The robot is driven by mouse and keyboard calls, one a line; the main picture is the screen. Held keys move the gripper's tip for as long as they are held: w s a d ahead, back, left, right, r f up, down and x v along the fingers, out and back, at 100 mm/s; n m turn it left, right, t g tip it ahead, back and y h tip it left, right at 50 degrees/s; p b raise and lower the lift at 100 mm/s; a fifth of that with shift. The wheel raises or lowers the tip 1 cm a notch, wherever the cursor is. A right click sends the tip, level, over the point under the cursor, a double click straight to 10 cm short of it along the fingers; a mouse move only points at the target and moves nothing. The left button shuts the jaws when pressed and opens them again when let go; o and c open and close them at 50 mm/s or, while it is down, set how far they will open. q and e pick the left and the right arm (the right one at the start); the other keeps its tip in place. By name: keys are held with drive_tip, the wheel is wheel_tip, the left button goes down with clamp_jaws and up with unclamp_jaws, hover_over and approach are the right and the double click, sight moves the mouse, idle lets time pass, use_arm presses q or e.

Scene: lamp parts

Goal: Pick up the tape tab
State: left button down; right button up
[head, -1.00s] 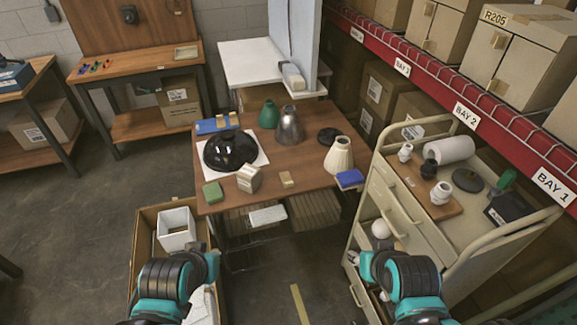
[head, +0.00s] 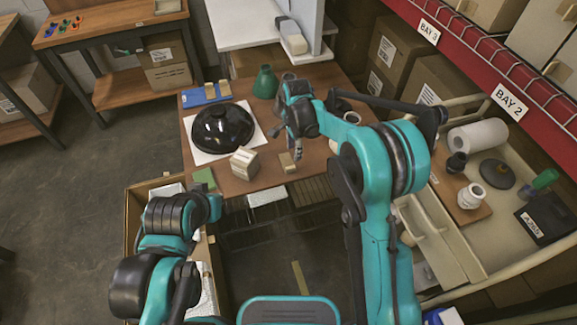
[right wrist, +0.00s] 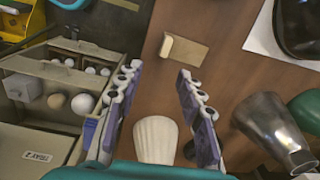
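The tape tab (head: 287,162) is a small flat tan piece with a paler raised end, lying near the front edge of the brown table (head: 232,184). In the right wrist view the tape tab (right wrist: 190,53) lies just beyond my fingertips. My right gripper (head: 297,148) points down over the table beside the tab. In the right wrist view my right gripper (right wrist: 158,69) has its fingers spread with nothing between the tips. My left gripper (head: 214,208) is low at the front left, away from the tab; its fingers do not show clearly.
A cream box (head: 244,163) stands left of the tab, with a glossy black dome (head: 222,127) behind it. A green cone (head: 265,83) stands farther back. A ribbed white shade (right wrist: 155,140) shows in the wrist view. A cart (head: 440,235) flanks the table's right side.

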drive_tip(key=m, duration=0.1)
hover_over(290, 167)
drive_tip(key=shift+g, duration=0.3)
drive_tip(key=f, duration=0.3)
drive_tip(key=f+b, duration=0.1)
drive_tip(key=f, duration=0.2)
drive_tip(key=shift+s+a+f, duration=0.2)
drive_tip(key=f, duration=0.1)
drive_tip(key=f+b, duration=0.1)
drive_tip(key=f, duration=0.1)
drive_tip(key=f+b, duration=0.1)
drive_tip(key=f, duration=0.1)
drive_tip(key=shift+w+d+f, duration=0.2)
drive_tip(key=shift+w+d, duration=0.05)
drive_tip(key=shift+r, duration=0.1)
drive_tip(key=shift+c, duration=0.3)
drive_tip(key=c, duration=0.8)
